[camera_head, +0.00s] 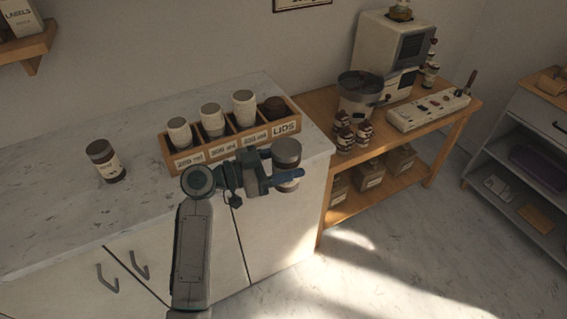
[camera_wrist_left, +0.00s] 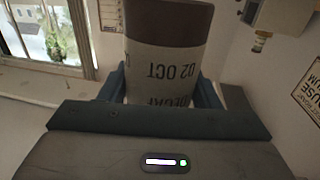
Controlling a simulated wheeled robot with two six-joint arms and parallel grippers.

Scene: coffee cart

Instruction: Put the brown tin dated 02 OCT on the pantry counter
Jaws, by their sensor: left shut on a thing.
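My left gripper (camera_head: 283,178) is shut on a brown tin (camera_head: 286,152) and holds it up in front of the right end of the marble-topped counter (camera_head: 60,217). In the left wrist view the tin (camera_wrist_left: 168,62) sits between the fingers (camera_wrist_left: 160,90), and its pale label reads 02 OCT, upside down in the picture. A second word on the label is partly hidden by the gripper. Another brown tin (camera_head: 105,161) with a pale label stands upright on the left part of the counter. My right gripper is not in view.
A wooden cup rack (camera_head: 232,147) marked with sizes and LIDS stands on the counter's right part. The counter is clear around the standing tin.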

